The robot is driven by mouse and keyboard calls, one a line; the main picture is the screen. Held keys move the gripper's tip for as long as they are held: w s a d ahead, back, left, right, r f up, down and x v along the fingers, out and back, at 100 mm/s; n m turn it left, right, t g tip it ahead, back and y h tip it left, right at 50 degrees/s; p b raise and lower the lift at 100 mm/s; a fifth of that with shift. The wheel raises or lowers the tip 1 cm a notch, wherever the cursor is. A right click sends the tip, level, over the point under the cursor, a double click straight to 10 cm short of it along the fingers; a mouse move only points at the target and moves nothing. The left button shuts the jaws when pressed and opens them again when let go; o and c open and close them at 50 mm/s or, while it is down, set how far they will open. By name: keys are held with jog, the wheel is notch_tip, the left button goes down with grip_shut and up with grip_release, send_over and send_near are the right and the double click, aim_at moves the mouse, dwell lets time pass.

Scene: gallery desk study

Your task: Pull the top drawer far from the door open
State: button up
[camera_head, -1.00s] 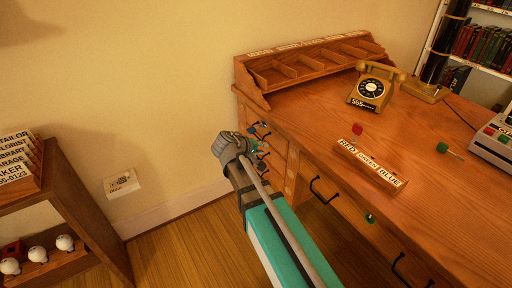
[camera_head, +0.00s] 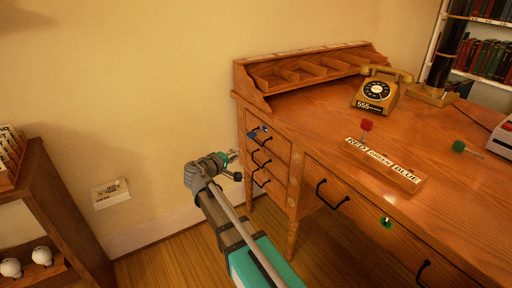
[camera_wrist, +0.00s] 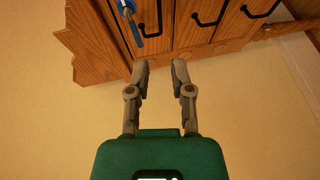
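The wooden desk (camera_head: 440,215) has a stack of three drawers at its left end, each with a black handle. The top drawer (camera_head: 280,146) looks shut, and a blue key-like piece (camera_head: 258,131) sits at its front near the handle (camera_head: 264,141). In the wrist view the drawer fronts are turned sideways, with the blue piece (camera_wrist: 128,8) at the upper left. My gripper (camera_head: 230,160) is to the left of the stack, apart from the handles. In the wrist view my gripper (camera_wrist: 160,66) has its two fingers spread and nothing between them.
A wider drawer with a black handle (camera_head: 328,194) and a green piece (camera_head: 387,222) is to the right. A telephone (camera_head: 377,90) and a colour-word strip (camera_head: 384,163) are on the desktop. A wooden shelf (camera_head: 60,195) stands at the left. Bare floor lies between.

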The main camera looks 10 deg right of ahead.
dwell(0.3)
jog(key=b+x, duration=0.2)
jog(key=x, duration=1.1)
jog(key=shift+w+d+f, duration=0.2)
jog(key=shift+w+d, duration=0.05)
grip_shut()
